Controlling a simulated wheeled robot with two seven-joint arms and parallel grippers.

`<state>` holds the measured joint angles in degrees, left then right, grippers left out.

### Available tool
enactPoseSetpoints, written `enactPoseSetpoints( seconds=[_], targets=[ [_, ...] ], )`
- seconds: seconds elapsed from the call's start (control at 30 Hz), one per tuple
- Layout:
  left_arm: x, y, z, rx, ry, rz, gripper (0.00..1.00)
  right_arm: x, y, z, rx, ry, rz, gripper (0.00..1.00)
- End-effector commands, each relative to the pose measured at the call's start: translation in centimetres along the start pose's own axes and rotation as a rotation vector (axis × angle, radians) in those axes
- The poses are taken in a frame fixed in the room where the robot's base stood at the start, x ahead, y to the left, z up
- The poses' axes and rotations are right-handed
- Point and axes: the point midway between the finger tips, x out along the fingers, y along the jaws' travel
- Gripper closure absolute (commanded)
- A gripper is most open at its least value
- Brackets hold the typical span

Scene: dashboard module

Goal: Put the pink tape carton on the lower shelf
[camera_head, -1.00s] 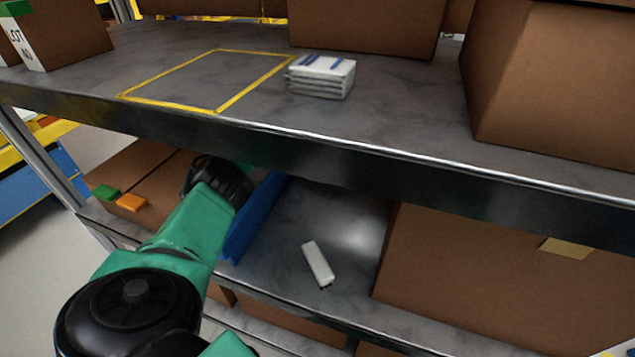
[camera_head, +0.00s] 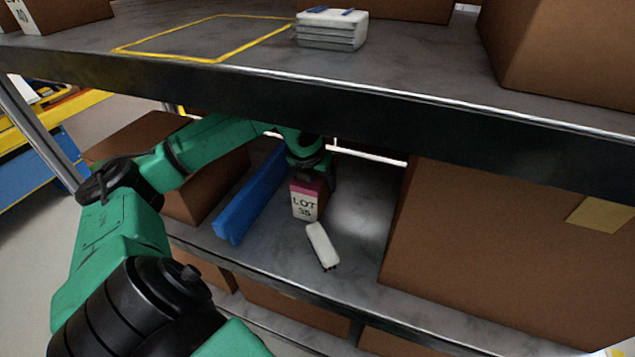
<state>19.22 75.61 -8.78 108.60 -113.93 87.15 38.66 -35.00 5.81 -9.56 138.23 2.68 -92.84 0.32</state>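The pink tape carton (camera_head: 306,201) is a small white box with a pink band at its top and a "LOT 35" label. It is upright at the lower shelf (camera_head: 355,225), between a blue bar and a large brown box. I cannot tell whether its base touches the shelf. My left gripper (camera_head: 314,182) reaches in under the upper shelf and is shut on the carton from above, with a dark finger showing at its right side. The far finger is hidden. My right gripper is not in view.
A blue bar (camera_head: 250,198) lies left of the carton. A small white block (camera_head: 322,246) lies just in front. A large brown box (camera_head: 510,235) fills the right. The upper shelf's edge (camera_head: 330,115) passes overhead, with a white stack (camera_head: 332,30) on it.

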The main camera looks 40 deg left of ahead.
Motion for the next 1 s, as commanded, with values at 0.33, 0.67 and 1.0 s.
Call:
enactPoseSetpoints(
  seconds=[0.33,0.67,1.0],
  targets=[
    [1.2,0.0,-0.3,0.0,-0.003,-0.002,1.0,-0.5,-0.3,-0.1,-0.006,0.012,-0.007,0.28],
    [1.3,0.0,-0.4,0.001,-0.002,-0.001,0.0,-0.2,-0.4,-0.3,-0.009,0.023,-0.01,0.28],
    [-3.2,0.1,-0.2,0.003,-0.006,0.002,0.0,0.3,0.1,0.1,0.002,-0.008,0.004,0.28]
  ],
)
